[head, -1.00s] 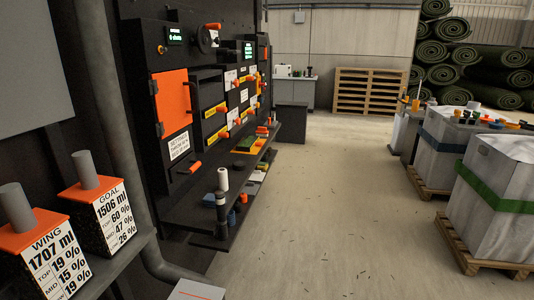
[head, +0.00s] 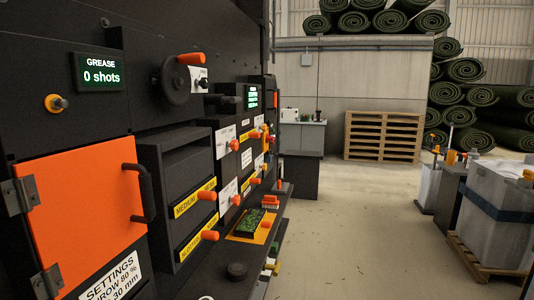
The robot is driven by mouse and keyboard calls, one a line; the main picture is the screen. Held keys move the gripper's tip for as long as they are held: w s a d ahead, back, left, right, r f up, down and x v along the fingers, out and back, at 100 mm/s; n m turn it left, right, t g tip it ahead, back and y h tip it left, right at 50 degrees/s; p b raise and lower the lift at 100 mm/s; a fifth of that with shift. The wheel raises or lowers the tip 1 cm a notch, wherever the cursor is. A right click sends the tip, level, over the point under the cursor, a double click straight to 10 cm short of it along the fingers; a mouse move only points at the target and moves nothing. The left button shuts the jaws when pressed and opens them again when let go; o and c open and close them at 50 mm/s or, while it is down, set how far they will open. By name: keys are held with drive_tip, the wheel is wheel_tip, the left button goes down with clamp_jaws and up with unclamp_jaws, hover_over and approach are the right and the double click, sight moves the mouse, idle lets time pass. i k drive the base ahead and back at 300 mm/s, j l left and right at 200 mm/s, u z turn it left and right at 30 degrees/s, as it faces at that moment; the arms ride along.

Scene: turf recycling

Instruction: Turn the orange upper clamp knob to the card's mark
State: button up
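Several orange knobs and handles stick out of the black machine front (head: 60,130) in the head view. One orange knob (head: 234,145) sits on an upper white plate and another (head: 236,200) on a lower white plate. I cannot tell which is the upper clamp knob, and their marks are too small to read. A white settings card (head: 112,284) hangs below the orange door (head: 85,215); it reads "THROW 80 %" and "30 mm", and its lower part is cut off. My gripper is not in view.
A black wheel with an orange handle (head: 190,58) and drawers with orange handles (head: 207,195) project from the machine. A shelf (head: 205,285) juts out below.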

sight(234, 145)
drive_tip(key=i+l+u, duration=0.2)
drive_tip(key=i, duration=0.15)
drive_tip(key=i+l+u, duration=0.2)
drive_tip(key=i, duration=0.2)
drive_tip(key=i+l+u, duration=0.35)
drive_tip(key=l+u, duration=0.15)
drive_tip(key=l, duration=1.45)
drive_tip(key=l+u, duration=0.45)
drive_tip(key=l, duration=1.55)
